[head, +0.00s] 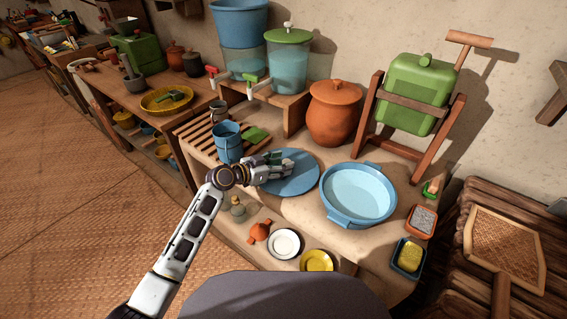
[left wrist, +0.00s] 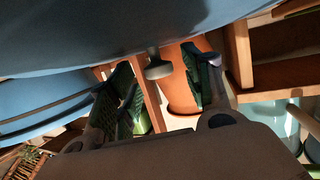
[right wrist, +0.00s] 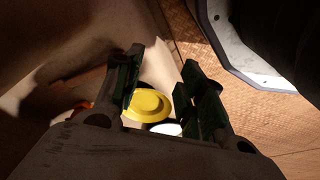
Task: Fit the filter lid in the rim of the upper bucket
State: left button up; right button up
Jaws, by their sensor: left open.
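The filter lid (head: 293,182), a flat blue disc with a small knob (head: 288,163), lies on the mud counter. My left gripper (head: 284,163) is low over it at the knob. In the left wrist view the lid (left wrist: 130,25) fills the top, and its grey knob (left wrist: 158,68) shows between the open fingers of my left gripper (left wrist: 160,85); I cannot tell whether they touch it. The blue upper bucket (head: 238,27) stands at the back on a clear container; its top is cut off by the frame. My right gripper (right wrist: 160,85) is open and empty.
A blue basin (head: 358,194) is right of the lid. Blue cups (head: 228,142) on a slatted rack (head: 208,130) are left of it. A green-lidded dispenser (head: 289,62) and orange pot (head: 335,112) stand behind. A yellow plate (right wrist: 147,106) shows beyond my right fingers.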

pick_arm(q)
jog(key=v, duration=0.9)
jog(key=shift+v, duration=0.85)
pick_arm(e)
jog(key=shift+s+d+f, duration=0.15)
jog(key=shift+f, duration=0.3)
jog(key=shift+s+d+f, duration=0.1)
jog(key=shift+d+f, duration=0.05)
jog(key=shift+f, duration=0.25)
jog(key=shift+d, duration=0.1)
pick_arm(q)
jog(key=shift+r+p, duration=0.1)
jog(key=shift+p, duration=0.2)
notch_tip(320, 180, up, 22)
jog(key=p, duration=2.2)
pick_arm(e)
jog(key=s+d, duration=0.2)
jog(key=s, duration=0.8)
jog(key=s+d+r+g, duration=0.1)
jog(key=s+d, duration=0.2)
jog(key=s, duration=0.8)
jog(key=shift+s+r+h, duration=0.15)
jog(key=shift+s+h, duration=0.1)
jog(key=shift+h, duration=0.05)
